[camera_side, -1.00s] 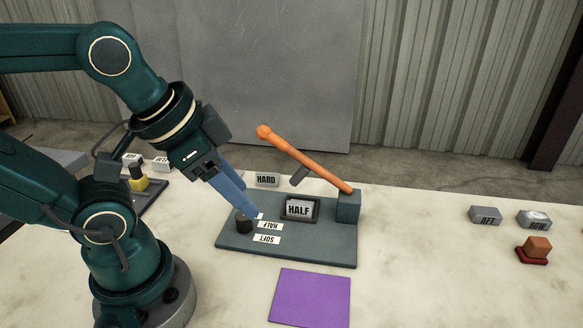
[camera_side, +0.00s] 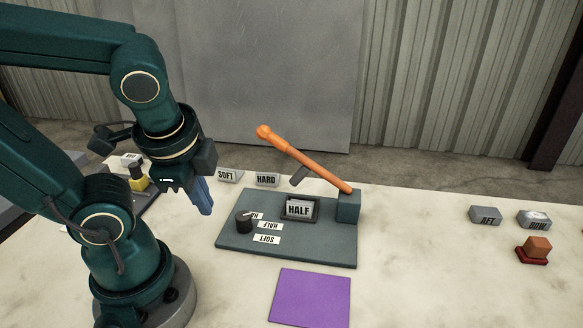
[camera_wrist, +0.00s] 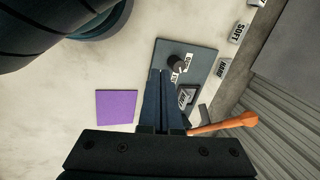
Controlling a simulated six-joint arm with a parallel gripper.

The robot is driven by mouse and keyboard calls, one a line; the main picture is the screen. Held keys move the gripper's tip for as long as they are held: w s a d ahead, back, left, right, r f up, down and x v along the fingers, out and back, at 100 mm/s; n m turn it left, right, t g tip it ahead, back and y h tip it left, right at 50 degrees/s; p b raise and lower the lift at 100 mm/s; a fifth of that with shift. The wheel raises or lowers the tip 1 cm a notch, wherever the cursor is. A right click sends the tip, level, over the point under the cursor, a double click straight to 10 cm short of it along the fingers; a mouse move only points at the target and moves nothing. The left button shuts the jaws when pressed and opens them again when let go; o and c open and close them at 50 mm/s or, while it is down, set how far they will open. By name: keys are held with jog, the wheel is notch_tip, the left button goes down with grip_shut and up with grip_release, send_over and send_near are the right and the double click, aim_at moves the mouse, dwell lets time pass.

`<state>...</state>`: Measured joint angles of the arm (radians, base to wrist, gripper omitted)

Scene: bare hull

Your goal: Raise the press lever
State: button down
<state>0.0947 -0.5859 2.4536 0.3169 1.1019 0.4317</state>
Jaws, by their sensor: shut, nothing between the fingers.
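The press lever is an orange bar (camera_side: 303,158) with a rounded knob at its upper left end. It slopes up and to the left from a teal block (camera_side: 348,206) on the press base (camera_side: 300,250). A grey stub hangs under the bar, above a block marked HALF (camera_side: 299,208) in a dark socket. The lever also shows in the wrist view (camera_wrist: 225,126). A dark dial (camera_side: 243,221) stands at the base's left, beside labels including HALF and SOFT. My gripper (camera_side: 206,211) is shut and empty, left of the base and apart from the lever; it also shows in the wrist view (camera_wrist: 160,72).
Blocks marked SOFT (camera_side: 228,175) and HARD (camera_side: 266,180) lie behind the base. A purple square (camera_side: 310,298) lies in front. AFT (camera_side: 485,215) and BOW (camera_side: 534,219) blocks and an orange block on a red base (camera_side: 535,249) are at right. The table between is clear.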

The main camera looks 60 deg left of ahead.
aim_at(301, 171)
jog(key=a+m+g+y, duration=0.1)
jog(key=a+m+y, duration=0.45)
jog(key=m, duration=0.55)
jog(key=w+d+m+t+y, duration=0.4)
jog(key=w+d+m+t, duration=0.25)
jog(key=m, duration=0.65)
jog(key=x, duration=1.1)
jog(key=r, duration=0.1)
jog(key=w+d+r, duration=0.1)
jog(key=w+r, duration=0.1)
jog(key=shift+d+r, duration=0.15)
jog(key=shift+d, duration=0.2)
